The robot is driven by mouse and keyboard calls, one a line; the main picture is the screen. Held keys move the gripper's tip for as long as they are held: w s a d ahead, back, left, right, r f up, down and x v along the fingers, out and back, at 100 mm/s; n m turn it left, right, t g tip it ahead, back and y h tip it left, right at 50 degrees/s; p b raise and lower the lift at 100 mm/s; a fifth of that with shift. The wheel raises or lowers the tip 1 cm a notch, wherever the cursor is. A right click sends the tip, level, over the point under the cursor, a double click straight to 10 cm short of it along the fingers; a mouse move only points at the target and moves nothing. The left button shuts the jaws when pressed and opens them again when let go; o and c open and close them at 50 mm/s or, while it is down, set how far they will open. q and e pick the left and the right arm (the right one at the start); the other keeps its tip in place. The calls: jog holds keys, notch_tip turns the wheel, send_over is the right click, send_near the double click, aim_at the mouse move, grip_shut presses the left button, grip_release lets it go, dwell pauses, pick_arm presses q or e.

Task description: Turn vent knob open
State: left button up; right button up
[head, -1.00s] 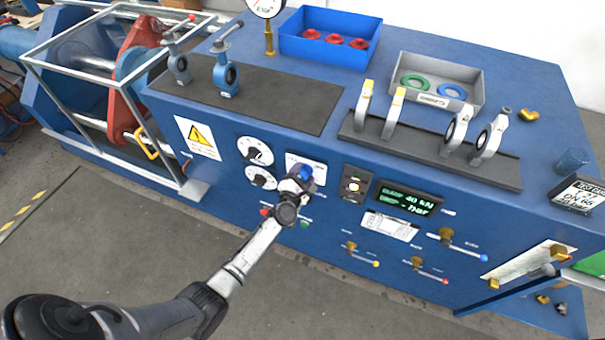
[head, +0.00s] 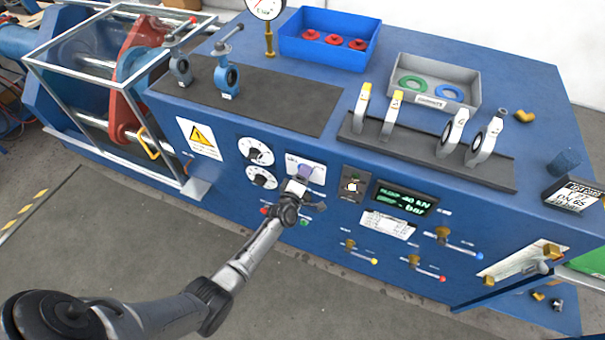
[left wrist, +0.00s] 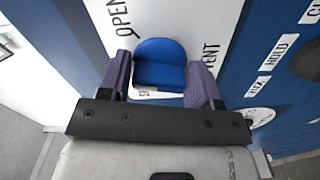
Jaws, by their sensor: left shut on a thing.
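The blue vent knob (left wrist: 160,62) sits on a white plate (left wrist: 118,40) in the left wrist view. The plate bears the words OPEN and VENT, and a third word partly hidden below the knob. My left gripper (left wrist: 160,80) is shut on the knob, with one purple finger at each side. In the head view my left gripper (head: 303,183) is at the white vent plate (head: 293,162) on the front of the blue bench, and its fingers and wrist hide the knob. My right gripper is not in view.
Two round white dials (head: 256,151) lie just left of the gripper. A switch panel (head: 352,185) and a lit display (head: 405,198) are on its right. Small coloured buttons (head: 303,222) are below. Several valves stand on the bench top (head: 540,90). The floor in front is clear.

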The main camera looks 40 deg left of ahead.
pick_arm(q)
jog(key=m+p, duration=0.1)
jog(key=m, duration=0.3)
jog(key=shift+m, duration=0.3)
jog(key=shift+m+p, duration=0.35)
jog(key=shift+m, duration=1.95)
jog(key=o, duration=0.8)
